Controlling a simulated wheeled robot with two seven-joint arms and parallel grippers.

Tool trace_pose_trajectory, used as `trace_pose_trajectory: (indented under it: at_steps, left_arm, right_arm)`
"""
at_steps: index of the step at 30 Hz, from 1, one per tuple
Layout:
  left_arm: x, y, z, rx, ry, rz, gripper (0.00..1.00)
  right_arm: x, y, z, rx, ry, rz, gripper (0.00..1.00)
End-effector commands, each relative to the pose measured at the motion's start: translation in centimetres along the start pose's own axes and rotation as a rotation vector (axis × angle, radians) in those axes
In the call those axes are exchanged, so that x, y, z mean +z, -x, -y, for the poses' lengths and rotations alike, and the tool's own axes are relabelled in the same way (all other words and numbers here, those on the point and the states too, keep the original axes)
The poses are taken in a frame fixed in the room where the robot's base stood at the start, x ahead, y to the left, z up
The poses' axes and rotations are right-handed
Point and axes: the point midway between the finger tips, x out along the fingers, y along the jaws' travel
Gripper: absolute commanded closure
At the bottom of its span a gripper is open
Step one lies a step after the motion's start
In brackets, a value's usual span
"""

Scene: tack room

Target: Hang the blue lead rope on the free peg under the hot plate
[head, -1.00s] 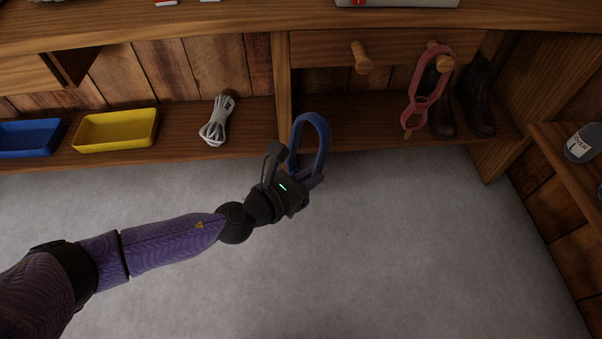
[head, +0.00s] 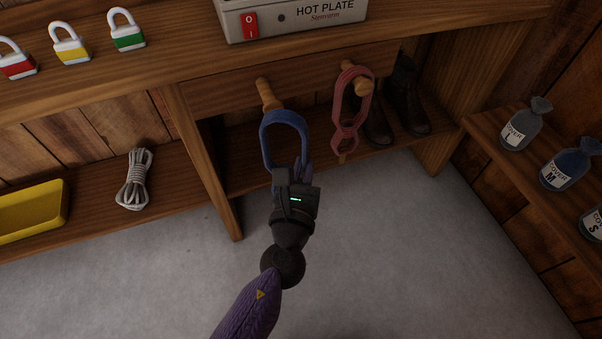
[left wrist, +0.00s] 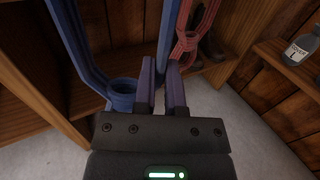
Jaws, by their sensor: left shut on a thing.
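The blue lead rope (head: 264,145) is a looped coil held upright in my left gripper (head: 292,178). The gripper is shut on its lower part; the rope also shows in the left wrist view (left wrist: 70,40), rising from between the fingers (left wrist: 162,90). The free wooden peg (head: 268,95) sticks out of the board under the hot plate (head: 300,14). In the head view the top of the loop appears just below the peg's tip; I cannot tell whether they touch. A second peg (head: 358,80) to the right bears a red rope (head: 345,120). My right gripper is not in view.
Dark boots (head: 405,100) stand on the lower shelf behind the red rope. A grey rope coil (head: 134,178) and a yellow tray (head: 34,210) lie on the shelf to the left. Padlocks (head: 70,45) stand on the top. The floor is clear.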

Motion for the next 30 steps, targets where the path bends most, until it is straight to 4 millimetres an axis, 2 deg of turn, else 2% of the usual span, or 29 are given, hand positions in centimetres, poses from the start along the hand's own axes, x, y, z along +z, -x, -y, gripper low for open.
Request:
trace_pose_trajectory:
  at_steps: [28,30]
  left_arm:
    - [-0.8,-6.8,-3.9,-0.001,0.0,0.0,1.0]
    - [-1.1,-7.1,-4.0,-0.002,0.0,-0.001,1.0]
  right_arm:
    - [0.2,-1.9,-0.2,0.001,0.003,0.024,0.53]
    - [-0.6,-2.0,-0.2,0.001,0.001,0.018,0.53]
